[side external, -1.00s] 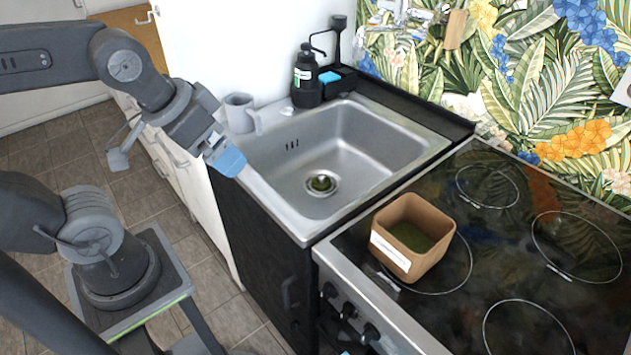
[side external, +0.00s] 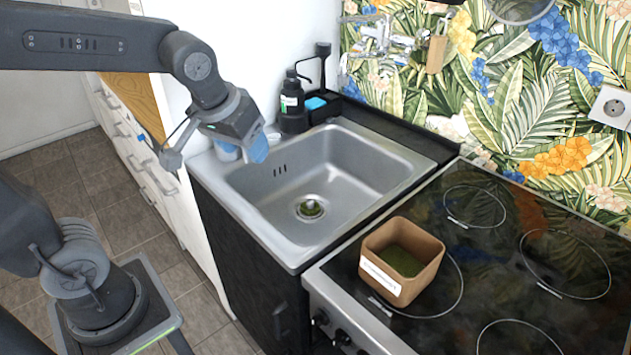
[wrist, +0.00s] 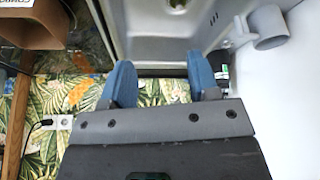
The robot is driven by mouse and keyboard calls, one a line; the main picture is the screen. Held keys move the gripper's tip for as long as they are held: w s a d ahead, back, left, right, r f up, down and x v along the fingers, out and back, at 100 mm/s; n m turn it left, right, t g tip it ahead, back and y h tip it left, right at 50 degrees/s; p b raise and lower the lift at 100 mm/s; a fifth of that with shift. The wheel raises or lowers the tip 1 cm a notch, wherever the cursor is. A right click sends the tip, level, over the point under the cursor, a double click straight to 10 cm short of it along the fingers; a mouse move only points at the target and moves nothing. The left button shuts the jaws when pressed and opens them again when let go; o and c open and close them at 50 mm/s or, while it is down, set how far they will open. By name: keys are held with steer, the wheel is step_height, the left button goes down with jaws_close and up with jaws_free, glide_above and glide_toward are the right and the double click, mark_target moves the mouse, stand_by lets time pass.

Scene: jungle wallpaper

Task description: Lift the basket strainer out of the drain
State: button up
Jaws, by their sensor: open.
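The basket strainer (side external: 310,208) sits in the drain at the bottom of the steel sink (side external: 262,216), with dark greenish matter in it. In the wrist view the strainer (wrist: 176,4) shows only partly, at the top edge. My gripper (side external: 258,150) is above the sink's left rim, up and to the left of the drain, well apart from the strainer. Its blue fingers are spread and empty in the wrist view (wrist: 160,80).
A brown square container (side external: 403,258) with green contents stands on the black cooktop (side external: 480,260) right of the sink. A soap dispenser (side external: 292,105) and caddy stand behind the sink. A grey mug (wrist: 268,27) stands near its left edge, mostly behind my gripper in the side view.

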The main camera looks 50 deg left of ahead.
steer(key=w+a+f+n+g+y, duration=0.1)
steer(key=w+f+n, duration=0.1)
steer(key=w, duration=0.3)
steer(key=w+a+f+n, duration=0.1)
steer(key=w+a+f, duration=0.1)
steer(key=w, duration=0.3)
steer(key=n+g+y, duration=0.2)
steer(key=n, duration=0.5)
glide_above(310, 201)
steer(key=s+d, duration=0.2)
steer(key=d, duration=0.3)
step_height(310, 201, down, 18)
steer(key=f, duration=0.1)
steer(key=x, duration=1.4)
steer(key=shift+w, duration=0.1)
steer(key=shift+c, duration=0.3)
steer(key=shift+r, duration=0.1)
jaws_close()
